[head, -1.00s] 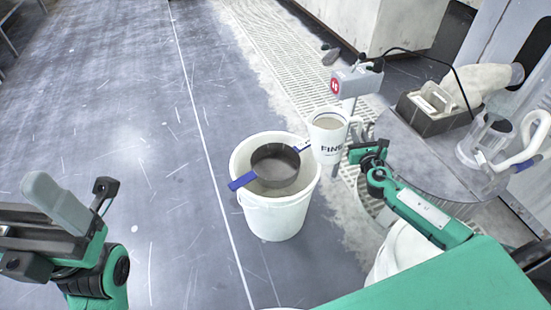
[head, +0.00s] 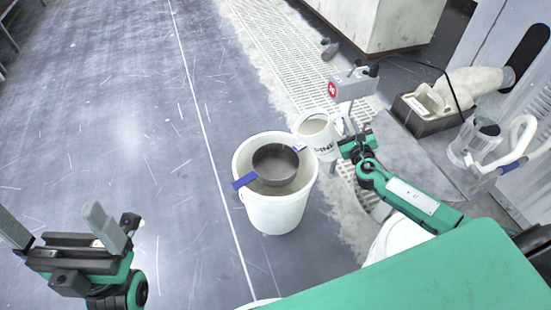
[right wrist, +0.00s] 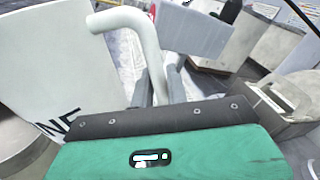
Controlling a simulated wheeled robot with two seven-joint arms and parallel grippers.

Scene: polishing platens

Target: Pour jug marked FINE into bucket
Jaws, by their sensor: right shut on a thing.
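My right gripper (head: 347,146) is shut on the jug's handle. In the right wrist view the jug's handle (right wrist: 122,20) runs down between the fingers, and part of the lettering shows on the jug (right wrist: 55,60). The white bucket (head: 275,213) stands upright on the floor. A dark round sieve (head: 275,180) with blue handles rests across its mouth. My left gripper (head: 48,215) is open and empty, lower left.
A grey stand head with a red badge (head: 352,84) is just behind the jug. A floor grating (head: 270,50) runs behind. The floor left of the bucket is clear.

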